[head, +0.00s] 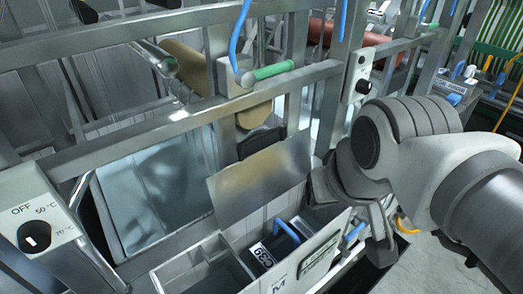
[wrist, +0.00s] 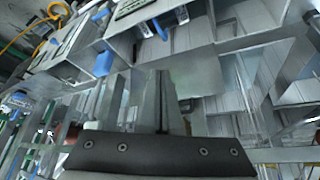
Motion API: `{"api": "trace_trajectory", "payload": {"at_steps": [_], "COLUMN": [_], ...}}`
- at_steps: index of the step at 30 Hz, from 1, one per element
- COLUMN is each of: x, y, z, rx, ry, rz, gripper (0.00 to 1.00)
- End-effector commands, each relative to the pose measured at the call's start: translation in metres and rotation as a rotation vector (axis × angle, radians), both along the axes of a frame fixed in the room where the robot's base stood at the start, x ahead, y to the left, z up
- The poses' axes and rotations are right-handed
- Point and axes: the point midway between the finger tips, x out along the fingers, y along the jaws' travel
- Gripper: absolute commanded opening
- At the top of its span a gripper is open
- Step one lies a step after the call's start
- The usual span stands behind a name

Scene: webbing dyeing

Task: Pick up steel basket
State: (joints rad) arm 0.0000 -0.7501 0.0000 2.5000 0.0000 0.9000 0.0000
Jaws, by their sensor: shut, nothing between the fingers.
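I cannot pick out a steel basket with certainty in either view. My gripper (head: 322,186) is at the right edge of a flat, brownish-grey metal sheet (head: 258,182) in the head view, and its fingertips are not clearly seen there. In the wrist view my gripper (wrist: 160,76) has its two fingers together, with nothing seen between them. A grey sheet (wrist: 198,76) shows just beyond and right of the fingers; I cannot tell whether they touch it.
A tank with pale, glossy liquid (head: 165,195) lies left of the sheet. Metal frame rails (head: 190,118) cross above it. Below are grey compartments (head: 205,268) and a dark, blue-handled box (head: 272,250). A temperature dial (head: 34,237) is at left, and a red roller (head: 375,38) at back right.

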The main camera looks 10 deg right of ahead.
Motion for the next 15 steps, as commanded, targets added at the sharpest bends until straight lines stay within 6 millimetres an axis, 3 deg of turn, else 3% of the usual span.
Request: {"api": "trace_trajectory", "payload": {"at_steps": [2,11,15], "x": [0.000,0.015,0.035], "y": [0.000,0.001,0.002], "z": [0.000,-0.013,-0.029], "rx": [0.000,-0.050,-0.112], "ry": [0.000,0.052,0.120], "rz": [0.000,0.040,0.101], "gripper": [0.00,0.52,0.53]}}
